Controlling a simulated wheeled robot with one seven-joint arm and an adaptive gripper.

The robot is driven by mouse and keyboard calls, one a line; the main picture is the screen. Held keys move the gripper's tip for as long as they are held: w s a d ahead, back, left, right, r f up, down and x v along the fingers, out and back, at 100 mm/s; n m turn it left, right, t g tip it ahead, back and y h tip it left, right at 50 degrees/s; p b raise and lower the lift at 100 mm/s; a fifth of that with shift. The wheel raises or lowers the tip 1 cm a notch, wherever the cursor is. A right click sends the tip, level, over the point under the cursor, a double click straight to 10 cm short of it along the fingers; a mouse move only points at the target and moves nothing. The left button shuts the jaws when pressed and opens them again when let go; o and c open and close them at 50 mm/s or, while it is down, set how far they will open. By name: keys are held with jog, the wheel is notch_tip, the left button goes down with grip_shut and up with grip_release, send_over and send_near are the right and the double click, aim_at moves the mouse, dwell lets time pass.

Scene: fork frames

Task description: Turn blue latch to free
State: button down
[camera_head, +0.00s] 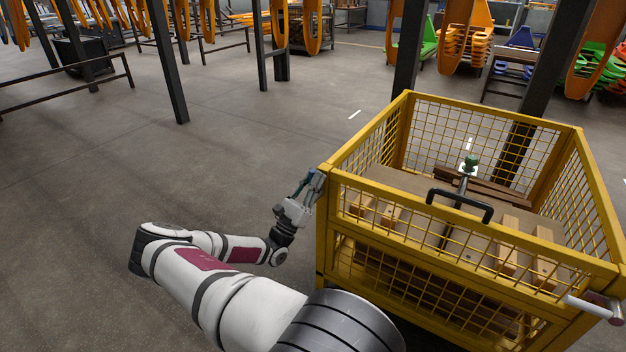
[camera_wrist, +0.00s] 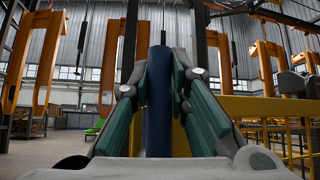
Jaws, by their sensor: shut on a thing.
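The blue latch (camera_wrist: 158,105) stands as an upright dark blue bar between my fingers in the wrist view. My gripper (camera_wrist: 160,72) is shut on it, with a green-padded finger on each side. In the head view my gripper (camera_head: 309,184) is at the left corner of the yellow mesh crate (camera_head: 322,232), just outside its post. There the latch is mostly hidden by my fingers, and I cannot tell its exact turn.
The crate holds wooden pieces (camera_head: 515,232) and has a black handle (camera_head: 459,201) on its front rim. A pale bar with a reddish end (camera_head: 598,308) sticks out at its right corner. Dark posts (camera_head: 168,65) stand behind. The floor to the left is clear.

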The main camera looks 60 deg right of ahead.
jog(key=shift+f, duration=0.1)
jog(key=c, duration=1.5)
grip_release()
jog(key=v, duration=1.2)
